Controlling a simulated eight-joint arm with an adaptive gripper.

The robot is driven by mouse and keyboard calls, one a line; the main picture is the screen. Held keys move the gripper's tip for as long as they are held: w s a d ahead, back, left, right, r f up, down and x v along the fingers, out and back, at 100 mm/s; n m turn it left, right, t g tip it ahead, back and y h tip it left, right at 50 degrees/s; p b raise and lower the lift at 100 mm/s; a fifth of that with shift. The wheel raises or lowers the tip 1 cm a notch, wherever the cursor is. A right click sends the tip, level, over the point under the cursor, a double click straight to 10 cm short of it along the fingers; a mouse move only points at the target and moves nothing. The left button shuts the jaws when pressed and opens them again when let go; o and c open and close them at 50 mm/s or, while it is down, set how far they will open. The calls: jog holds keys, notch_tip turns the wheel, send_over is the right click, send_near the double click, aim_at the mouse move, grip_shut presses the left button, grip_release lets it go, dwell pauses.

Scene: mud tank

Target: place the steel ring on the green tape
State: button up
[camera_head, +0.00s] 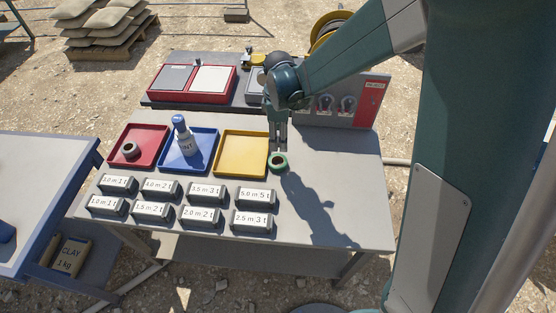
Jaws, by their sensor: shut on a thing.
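The green tape (278,163) is a small green roll lying on the grey table, just right of the yellow tray. My gripper (278,147) points straight down directly over it, with its fingertips very close to the tape. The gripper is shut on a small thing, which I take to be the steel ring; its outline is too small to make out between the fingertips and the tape. I cannot tell whether it touches the tape.
A red tray (151,163) holds a pale roll (130,149). A blue tray (174,167) holds a bottle (184,138). The yellow tray (236,168) is empty. Several labelled grey blocks (254,197) stand in front. The table's right side is clear.

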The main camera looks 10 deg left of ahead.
send_over(279, 161)
jog(key=shift+f, duration=3.1)
jog(key=shift+f+b, duration=0.4)
jog(key=shift+f, duration=1.45)
jog(key=shift+f, duration=0.15)
jog(key=o, duration=1.1)
jog(key=shift+c, duration=0.2)
jog(key=shift+r+p, duration=0.5)
jog(key=shift+r, duration=5.65)
